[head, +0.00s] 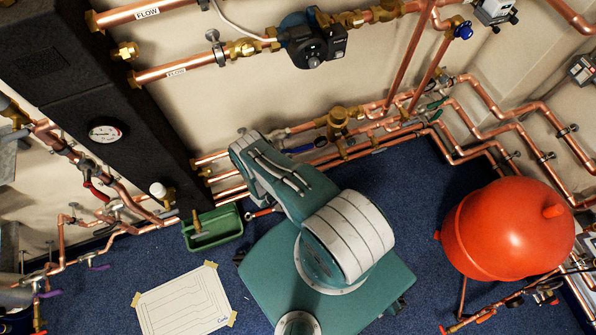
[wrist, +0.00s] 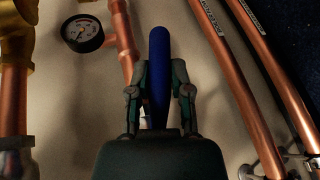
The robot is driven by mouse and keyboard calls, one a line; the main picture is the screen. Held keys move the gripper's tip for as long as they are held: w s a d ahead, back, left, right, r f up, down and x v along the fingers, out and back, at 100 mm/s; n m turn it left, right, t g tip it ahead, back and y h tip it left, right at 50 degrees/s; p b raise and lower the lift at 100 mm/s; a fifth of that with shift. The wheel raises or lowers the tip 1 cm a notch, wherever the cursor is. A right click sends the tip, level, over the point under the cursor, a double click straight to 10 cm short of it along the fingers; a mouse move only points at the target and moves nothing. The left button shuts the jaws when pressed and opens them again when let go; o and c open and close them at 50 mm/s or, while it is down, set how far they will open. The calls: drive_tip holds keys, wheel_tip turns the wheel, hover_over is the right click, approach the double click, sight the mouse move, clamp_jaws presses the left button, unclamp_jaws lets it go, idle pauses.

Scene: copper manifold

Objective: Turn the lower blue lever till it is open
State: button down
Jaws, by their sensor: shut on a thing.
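In the wrist view a blue lever (wrist: 159,55) stands upright in the picture between the two fingers of my gripper (wrist: 160,72). The fingers are closed on its sides, and its tip sticks out beyond them. Its pivot and valve body are not clearly visible, so how far it is turned cannot be told. In the head view a blue lever (head: 299,149) shows at the copper pipes just right of my arm. My gripper is not clearly visible there, and I cannot tell whether this is the held lever.
A pressure gauge (wrist: 82,33) and copper pipes (wrist: 240,90) flank the lever in the wrist view. In the head view a red tank (head: 508,230) stands at the right. A green tray (head: 213,228) and a paper sheet (head: 184,303) lie on the blue floor.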

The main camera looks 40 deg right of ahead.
drive_tip(key=shift+w+r, duration=0.1)
drive_tip(key=shift+w, duration=0.2)
drive_tip(key=c, duration=0.5)
unclamp_jaws()
drive_tip(key=shift+c, duration=0.2)
drive_tip(key=shift+s+a, duration=0.1)
drive_tip(key=shift+s, duration=0.1)
drive_tip(key=v, duration=1.2)
